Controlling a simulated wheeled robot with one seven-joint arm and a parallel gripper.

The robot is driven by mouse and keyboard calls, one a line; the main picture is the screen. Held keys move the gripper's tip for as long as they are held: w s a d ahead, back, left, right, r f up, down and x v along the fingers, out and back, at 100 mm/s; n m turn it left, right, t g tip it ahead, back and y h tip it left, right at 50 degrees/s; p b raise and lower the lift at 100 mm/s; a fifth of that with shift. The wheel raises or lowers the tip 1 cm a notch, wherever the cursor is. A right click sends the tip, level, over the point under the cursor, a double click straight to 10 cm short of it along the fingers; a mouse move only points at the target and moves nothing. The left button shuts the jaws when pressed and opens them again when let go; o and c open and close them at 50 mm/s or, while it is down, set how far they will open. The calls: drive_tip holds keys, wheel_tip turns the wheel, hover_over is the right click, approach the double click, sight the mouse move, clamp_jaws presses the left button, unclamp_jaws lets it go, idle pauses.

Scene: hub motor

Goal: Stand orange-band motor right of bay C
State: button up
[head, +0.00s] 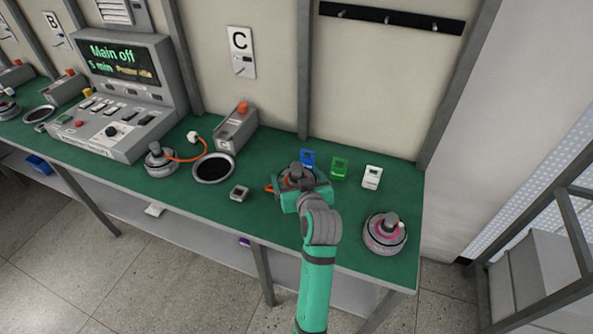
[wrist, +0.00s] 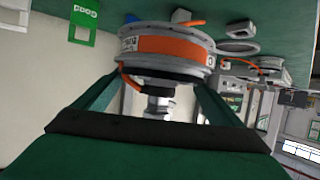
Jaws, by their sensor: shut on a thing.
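The orange-band motor (wrist: 175,45) is a grey disc with an orange band and a metal shaft. My gripper (wrist: 158,88) is shut on it, with a finger on each side around the shaft. In the head view the motor (head: 296,176) is mostly hidden behind my gripper (head: 300,194), over the green bench right of bay C. I cannot tell whether it touches the bench. The bay C sign (head: 240,42) hangs on the wall, with a grey box with an orange button (head: 236,128) and a dark round pad (head: 214,168) below it.
Blue (head: 308,158), green (head: 339,168) and white (head: 372,177) label stands are close behind and right of my gripper. A pink-band motor (head: 385,234) stands near the right front corner. Another motor (head: 160,160) with an orange cable and a small grey box (head: 239,193) are left.

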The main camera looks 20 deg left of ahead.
drive_tip(key=shift+f, duration=2.9)
drive_tip(key=shift+f, duration=0.2)
drive_tip(key=shift+f, duration=0.6)
drive_tip(key=shift+f, duration=0.15)
drive_tip(key=shift+f, duration=0.35)
drive_tip(key=shift+f, duration=0.65)
drive_tip(key=o, duration=1.9)
drive_tip(key=shift+c, duration=0.2)
drive_tip(key=shift+s+f, duration=0.1)
drive_tip(key=shift+f, duration=0.2)
drive_tip(key=v, duration=1.1)
drive_tip(key=shift+r, duration=0.2)
